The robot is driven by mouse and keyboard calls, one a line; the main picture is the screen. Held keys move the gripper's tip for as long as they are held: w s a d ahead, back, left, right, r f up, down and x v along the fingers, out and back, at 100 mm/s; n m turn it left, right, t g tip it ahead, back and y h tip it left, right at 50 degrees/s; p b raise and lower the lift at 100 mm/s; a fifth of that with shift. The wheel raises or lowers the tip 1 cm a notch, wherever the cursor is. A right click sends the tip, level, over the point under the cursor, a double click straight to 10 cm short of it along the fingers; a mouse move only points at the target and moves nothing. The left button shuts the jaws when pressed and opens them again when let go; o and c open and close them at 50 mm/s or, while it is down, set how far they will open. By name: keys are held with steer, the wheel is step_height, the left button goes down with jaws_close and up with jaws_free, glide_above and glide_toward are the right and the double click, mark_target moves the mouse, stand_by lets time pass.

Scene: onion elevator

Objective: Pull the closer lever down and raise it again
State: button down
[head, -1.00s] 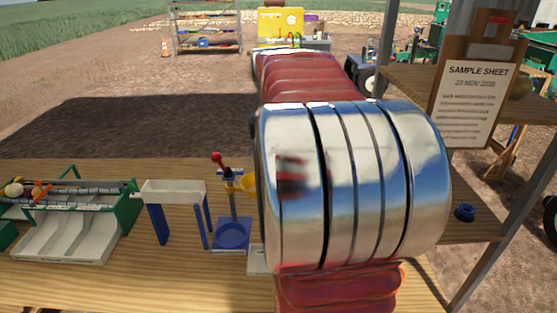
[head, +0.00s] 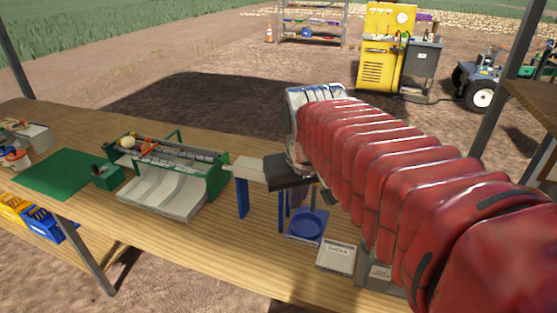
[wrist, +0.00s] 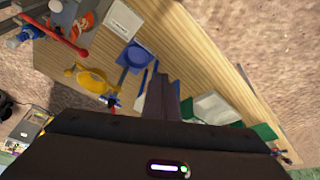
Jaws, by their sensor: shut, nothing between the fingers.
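The closer stands on a blue round-dished base (head: 306,226), which also shows in the wrist view (wrist: 134,58). Its upper part and lever are hidden behind my arm in the head view. In the wrist view a yellow part (wrist: 90,79) lies beside the base, with a small red and blue piece (wrist: 114,98) close by that may be the lever's end. My gripper (wrist: 161,80) has its dark fingers together and empty, pointing toward the bench to the right of the yellow part. In the head view my dark gripper (head: 292,182) is above and just left of the blue base. Contact with the lever cannot be told.
A white stand on blue legs (head: 243,192) is left of my gripper. Further left are a green and white sorter (head: 165,190) and a green mat (head: 62,174). A labelled white box (head: 336,257) is right of the base.

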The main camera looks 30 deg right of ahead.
steer(key=s+a+f+n, duration=0.1)
steer(key=s+a+f, duration=0.1)
steer(key=a, duration=0.3)
steer(key=s+a+f+n+t+y, duration=0.1)
steer(key=s+a+f, duration=0.2)
steer(key=s+a, duration=0.2)
steer(key=shift+s+a+n+y, duration=0.2)
steer(key=shift+a+n+y, duration=0.1)
steer(key=shift+a, duration=0.4)
steer(key=c, duration=2.5)
jaws_free()
steer(key=shift+f, duration=0.1)
